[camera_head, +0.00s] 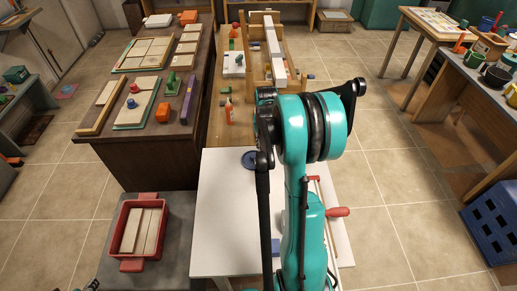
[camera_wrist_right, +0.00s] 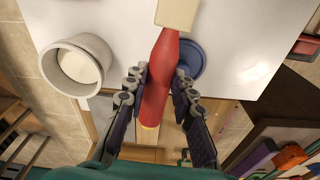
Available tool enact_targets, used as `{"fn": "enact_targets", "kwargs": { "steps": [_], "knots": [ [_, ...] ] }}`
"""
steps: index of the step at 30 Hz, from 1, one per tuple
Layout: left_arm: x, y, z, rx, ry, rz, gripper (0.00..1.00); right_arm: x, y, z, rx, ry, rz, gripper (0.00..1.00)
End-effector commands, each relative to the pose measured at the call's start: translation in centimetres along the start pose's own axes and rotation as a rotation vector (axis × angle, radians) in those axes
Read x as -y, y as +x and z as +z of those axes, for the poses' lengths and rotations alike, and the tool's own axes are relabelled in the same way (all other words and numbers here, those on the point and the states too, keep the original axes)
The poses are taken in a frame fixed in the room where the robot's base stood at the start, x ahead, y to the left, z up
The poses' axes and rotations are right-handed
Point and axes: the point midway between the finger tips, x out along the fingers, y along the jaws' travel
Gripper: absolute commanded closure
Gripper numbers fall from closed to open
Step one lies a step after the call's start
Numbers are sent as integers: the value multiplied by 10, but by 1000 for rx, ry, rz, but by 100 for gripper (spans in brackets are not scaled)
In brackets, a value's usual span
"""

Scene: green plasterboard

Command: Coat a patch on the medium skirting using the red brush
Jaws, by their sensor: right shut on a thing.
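My right gripper (camera_wrist_right: 158,92) is shut on the red handle of a brush (camera_wrist_right: 165,50) in the right wrist view. The brush's cream end (camera_wrist_right: 176,14) points to the top edge and is cut off there. The head view shows my teal arm, which hides the gripper and the brush. Long white boards (camera_head: 275,48) lie on the wooden bench at the back, and pale strips (camera_head: 143,230) lie in a red crate (camera_head: 131,266). I cannot tell which piece is the medium skirting.
A white cup (camera_wrist_right: 75,66) with pale contents stands on the white table (camera_head: 222,220) near the brush. A blue disc (camera_head: 249,160) lies close by. A red-handled tool (camera_head: 338,212) lies at the table's right side. A brown cabinet (camera_head: 150,160) stands left.

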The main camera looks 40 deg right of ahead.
Motion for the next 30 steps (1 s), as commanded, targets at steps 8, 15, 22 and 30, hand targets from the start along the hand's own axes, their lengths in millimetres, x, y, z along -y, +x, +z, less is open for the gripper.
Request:
{"fn": "enact_targets", "kwargs": {
  "steps": [8, 15, 22, 30],
  "knots": [
    [0, 16, 12, 0, 0, 0, 60, -87, -23, -46, -413, 374, 116, 100],
    [0, 25, 18, 0, 0, 0, 60, -132, -65, -77, -741, 536, 275, 100],
    [0, 32, 23, 0, 0, 0, 60, -156, -105, -94, -968, 566, 381, 100],
    [0, 36, 26, 0, 0, 0, 60, -162, -130, -101, -1082, 545, 416, 100]
  ]
}}
